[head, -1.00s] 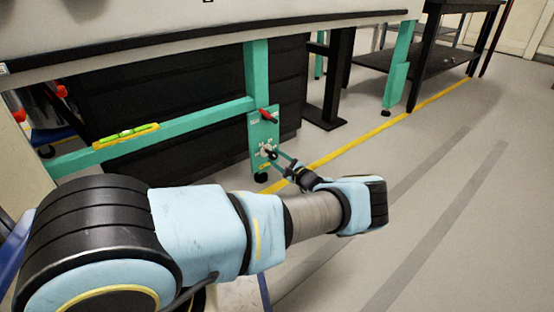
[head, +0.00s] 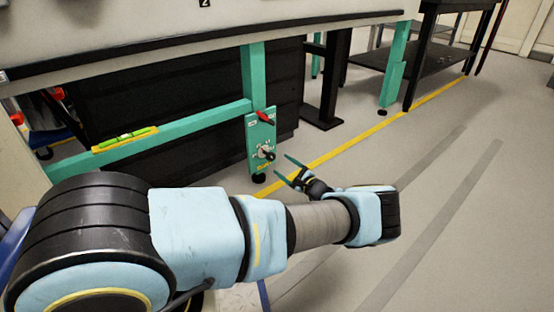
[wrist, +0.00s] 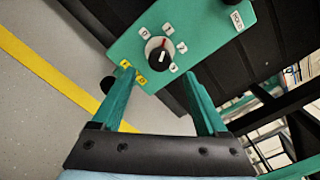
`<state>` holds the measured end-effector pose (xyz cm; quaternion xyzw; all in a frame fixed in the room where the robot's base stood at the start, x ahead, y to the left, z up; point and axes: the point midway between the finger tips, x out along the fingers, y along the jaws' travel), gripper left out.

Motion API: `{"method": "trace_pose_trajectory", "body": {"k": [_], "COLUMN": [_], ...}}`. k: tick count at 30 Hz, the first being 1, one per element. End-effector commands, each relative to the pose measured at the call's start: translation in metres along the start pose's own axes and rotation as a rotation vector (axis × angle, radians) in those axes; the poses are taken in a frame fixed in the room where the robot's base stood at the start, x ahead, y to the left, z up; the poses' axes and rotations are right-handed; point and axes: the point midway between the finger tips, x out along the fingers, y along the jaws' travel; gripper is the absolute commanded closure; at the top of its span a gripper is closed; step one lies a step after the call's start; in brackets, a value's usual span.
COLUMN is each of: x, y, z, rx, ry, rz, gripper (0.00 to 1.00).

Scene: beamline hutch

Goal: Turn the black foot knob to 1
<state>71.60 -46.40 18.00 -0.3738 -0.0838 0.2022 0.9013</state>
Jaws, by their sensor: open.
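The black foot knob (head: 266,152) is on a green plate (head: 252,135) on the table leg, above the black foot (head: 259,178). In the wrist view the knob (wrist: 157,53) shows a red mark at its upper edge, pointing roughly at the top label (wrist: 168,29). Several small white labels ring it; their rotated characters are too small to read surely. My gripper (head: 283,167) is open and empty, a short way right of the knob and apart from it. In the wrist view its green fingers (wrist: 158,76) stand either side below the knob.
A red lever (head: 264,117) sits on the plate above the knob. A yellow-green level (head: 125,139) rests on the green crossbar (head: 190,122). A yellow floor line (head: 345,150) passes behind my gripper. Open floor lies to the right.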

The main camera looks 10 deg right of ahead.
Motion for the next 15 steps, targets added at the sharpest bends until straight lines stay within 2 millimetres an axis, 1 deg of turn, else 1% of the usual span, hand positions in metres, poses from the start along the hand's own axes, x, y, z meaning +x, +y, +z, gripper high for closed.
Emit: {"method": "trace_pose_trajectory", "body": {"k": [1,3,6,10,15], "x": [-0.011,-0.024,-0.037,-0.047,-0.051], "y": [-0.002,-0.002,-0.001,0.0,0.001], "z": [0.001,0.001,0.001,0.001,0.0], "rx": [0.0,0.0,0.001,0.001,0.001], "ry": [0.003,0.002,0.002,0.0,-0.001], "rz": [0.0,-0.001,0.0,0.0,0.001], "gripper": [0.24,0.24,0.24,0.24,0.24]}}
